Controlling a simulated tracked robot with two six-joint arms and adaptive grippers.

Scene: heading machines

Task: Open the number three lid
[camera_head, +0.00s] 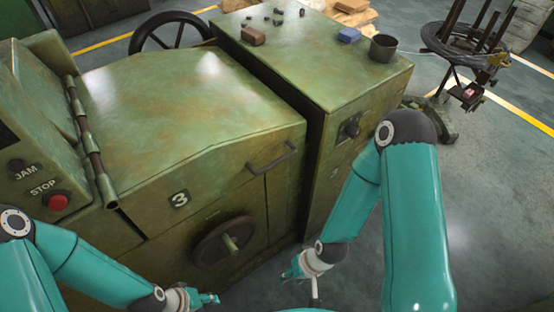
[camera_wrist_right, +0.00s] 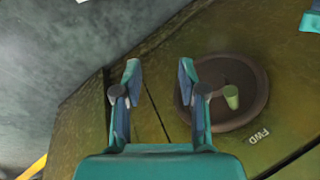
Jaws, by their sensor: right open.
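The number three lid (camera_head: 190,105) is a worn green sloped cover, lying closed on its machine, with a hinge (camera_head: 90,145) along its left side. A bar handle (camera_head: 272,160) sits near its right edge, and a "3" plate (camera_head: 180,199) is on the front. My right gripper (camera_head: 292,272) is low in front of the machine, below and apart from the handle. In the right wrist view it (camera_wrist_right: 159,72) is open and empty. My left gripper (camera_head: 210,298) is at the bottom edge, below the handwheel; its jaw opening is unclear.
A dark handwheel (camera_head: 212,242) with a pale green knob is on the machine front; it also shows in the right wrist view (camera_wrist_right: 250,112). The neighbouring cabinet (camera_head: 300,55) holds a cup (camera_head: 383,48), a blue block and small parts. A red stop button (camera_head: 58,202) is at left.

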